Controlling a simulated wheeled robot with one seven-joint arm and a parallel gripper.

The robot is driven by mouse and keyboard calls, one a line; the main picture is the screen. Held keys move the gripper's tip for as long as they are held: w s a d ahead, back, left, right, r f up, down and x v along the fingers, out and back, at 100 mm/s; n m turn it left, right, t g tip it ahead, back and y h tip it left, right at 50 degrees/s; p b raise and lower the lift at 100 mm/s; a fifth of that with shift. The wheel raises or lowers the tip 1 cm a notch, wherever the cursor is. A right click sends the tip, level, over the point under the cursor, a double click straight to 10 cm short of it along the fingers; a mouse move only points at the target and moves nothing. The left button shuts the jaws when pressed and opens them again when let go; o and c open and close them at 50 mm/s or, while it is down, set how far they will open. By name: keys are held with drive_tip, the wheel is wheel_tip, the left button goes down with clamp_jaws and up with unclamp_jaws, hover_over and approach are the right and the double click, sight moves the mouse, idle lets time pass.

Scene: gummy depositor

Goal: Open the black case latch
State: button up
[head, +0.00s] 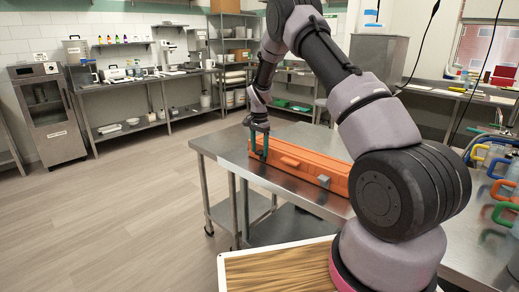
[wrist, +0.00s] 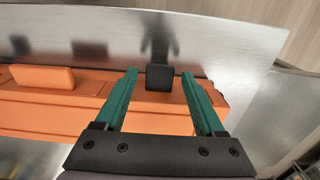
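A long orange case (head: 302,165) lies on the steel table, and it also fills the left and middle of the wrist view (wrist: 50,115). A small black latch (wrist: 159,78) sits on its edge near one end. My gripper (head: 259,148) is at the far left end of the case in the head view. In the wrist view my gripper (wrist: 162,85) is open, its two green fingers apart on either side of the black latch. The latch shows between the fingers, and I cannot tell whether either finger touches it.
An orange block-like handle (wrist: 43,77) stands on the case left of the latch. A grey latch (head: 323,181) shows farther along the case. The steel table (head: 225,147) has bare room beside the case. Colored-handled jugs (head: 497,165) stand at the right.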

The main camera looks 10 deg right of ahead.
sight(251, 169)
clamp_jaws()
drive_tip(key=shift+s+a+f+t+h, duration=0.25)
drive_tip(key=shift+s+a+t+h, duration=0.2)
drive_tip(key=shift+a+t+h, duration=0.35)
drive_tip(key=h, duration=0.1)
drive_tip(key=s+a+f+t+h, duration=0.1)
drive_tip(key=h, duration=0.1)
drive_tip(key=shift+a+f+t, duration=0.1)
drive_tip(key=shift+f+t, duration=0.05)
drive_tip(key=shift+t, duration=0.15)
drive_tip(key=shift+s+a+f+t+h, duration=0.2)
drive_tip(key=shift+f+t+h, duration=0.15)
drive_tip(key=shift+t+h, duration=0.15)
drive_tip(key=shift+s+a+f+t+h, duration=0.15)
drive_tip(key=shift+f+t+h, duration=0.2)
drive_tip(key=shift+h, duration=0.25)
drive_tip(key=shift+s+a+f+t+h, duration=0.1)
drive_tip(key=shift+a+f+t+h, duration=0.05)
drive_tip(key=shift+f+t+h, duration=0.5)
drive_tip(key=shift+s+a+f+t+h, duration=0.15)
drive_tip(key=shift+f+t+h, duration=0.2)
drive_tip(key=shift+h, duration=0.5)
drive_tip(key=shift+o, duration=1.2)
unclamp_jaws()
